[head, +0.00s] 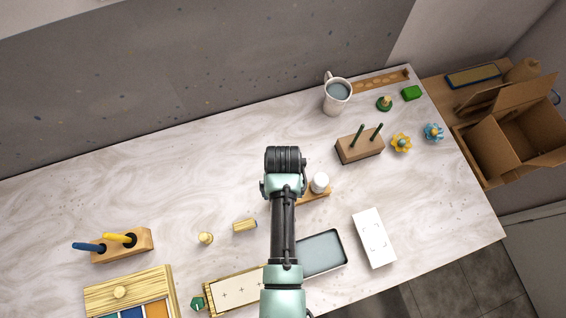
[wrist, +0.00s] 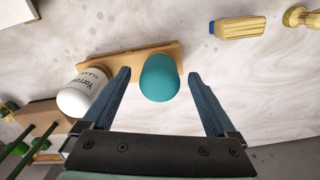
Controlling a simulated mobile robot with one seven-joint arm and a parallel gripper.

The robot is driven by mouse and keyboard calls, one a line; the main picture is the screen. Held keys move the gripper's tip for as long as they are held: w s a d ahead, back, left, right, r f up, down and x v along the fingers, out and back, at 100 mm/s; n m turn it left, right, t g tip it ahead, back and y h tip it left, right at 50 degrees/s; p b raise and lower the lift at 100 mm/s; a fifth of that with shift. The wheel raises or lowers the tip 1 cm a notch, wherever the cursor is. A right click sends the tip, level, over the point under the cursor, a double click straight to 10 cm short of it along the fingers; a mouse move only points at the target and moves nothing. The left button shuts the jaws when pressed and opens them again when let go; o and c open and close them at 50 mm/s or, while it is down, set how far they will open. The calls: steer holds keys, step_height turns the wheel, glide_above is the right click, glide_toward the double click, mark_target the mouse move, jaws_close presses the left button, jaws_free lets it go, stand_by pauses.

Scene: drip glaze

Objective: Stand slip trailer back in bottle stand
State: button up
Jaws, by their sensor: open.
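A teal rounded bottle (wrist: 160,78), which looks like the slip trailer, is between the fingers of my gripper (wrist: 160,80) in the wrist view. The fingers are apart, with a gap on both sides of it. It appears upright, seen from above, at the wooden bottle stand (wrist: 128,60); its base is hidden, so I cannot tell how it is seated. A white labelled bottle (wrist: 88,92) stands at the other end of the stand. In the head view, my arm hides the teal bottle; the white bottle (head: 320,183) and part of the stand (head: 315,196) show.
A brush (head: 245,225) and a wooden knob-like tool (head: 205,238) lie to the left. A wooden block with green-handled tools (head: 360,149) and a mug (head: 337,95) are behind right. A grey-blue tray (head: 322,255) and a white box (head: 374,238) are in front.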

steer(key=shift+r, duration=0.1)
step_height(320, 180, up, 13)
steer(key=b, duration=0.1)
stand_by(0.4)
stand_by(0.5)
